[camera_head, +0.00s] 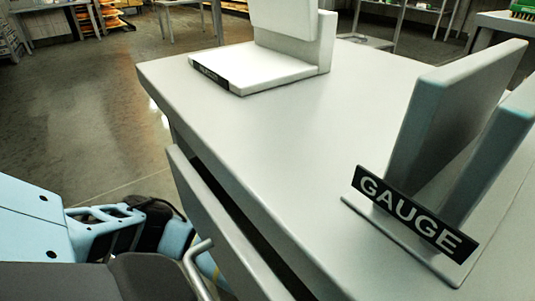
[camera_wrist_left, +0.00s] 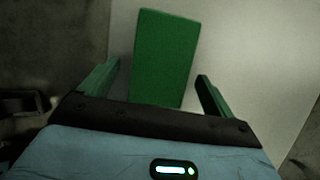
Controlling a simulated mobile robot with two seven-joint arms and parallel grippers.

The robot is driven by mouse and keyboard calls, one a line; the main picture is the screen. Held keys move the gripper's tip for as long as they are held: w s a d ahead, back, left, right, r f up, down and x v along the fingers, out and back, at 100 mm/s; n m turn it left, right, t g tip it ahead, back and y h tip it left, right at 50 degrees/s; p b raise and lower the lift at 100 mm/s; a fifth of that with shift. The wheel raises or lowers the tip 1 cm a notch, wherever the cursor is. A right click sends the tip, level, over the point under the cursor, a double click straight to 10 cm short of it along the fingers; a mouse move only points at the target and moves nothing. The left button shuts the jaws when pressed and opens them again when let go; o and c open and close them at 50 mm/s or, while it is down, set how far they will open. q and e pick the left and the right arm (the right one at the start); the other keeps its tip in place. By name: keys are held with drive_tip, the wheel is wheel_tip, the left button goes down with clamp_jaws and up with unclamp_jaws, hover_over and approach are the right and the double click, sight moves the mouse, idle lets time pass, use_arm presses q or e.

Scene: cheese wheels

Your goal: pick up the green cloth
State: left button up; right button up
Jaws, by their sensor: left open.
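The green cloth (camera_wrist_left: 165,48) shows in the left wrist view as a flat green rectangle against a pale surface. My left gripper (camera_wrist_left: 158,72) is open, with one green-looking finger to each side of the cloth's outline. The cloth's lower edge passes behind the dark gripper body. I cannot tell whether the fingers are level with the cloth or still short of it. In the head view the cloth is not visible, and my left arm is at the lower left, beside the table, with its fingers out of sight. My right gripper is in neither view.
A grey table (camera_head: 250,130) fills the middle, with a drawer front (camera_head: 215,220) and metal handle (camera_head: 199,262) at its left side. A GAUGE stand (camera_head: 415,215) with upright plates is at the right. A white L-shaped stand (camera_head: 255,68) is at the back. The tabletop between them is clear.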

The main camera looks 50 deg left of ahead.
use_arm(q)
drive_tip(key=c, duration=1.1)
drive_tip(key=shift+o, duration=0.2)
drive_tip(key=shift+r+p, duration=0.55)
drive_tip(key=shift+r, duration=0.25)
wheel_tip(320, 180, up, 2)
drive_tip(key=shift+r+p, duration=0.1)
drive_tip(key=shift+p, duration=0.65)
drive_tip(key=s+d+r+p, duration=0.1)
drive_tip(key=s+p, duration=0.4)
drive_tip(key=s, duration=1.1)
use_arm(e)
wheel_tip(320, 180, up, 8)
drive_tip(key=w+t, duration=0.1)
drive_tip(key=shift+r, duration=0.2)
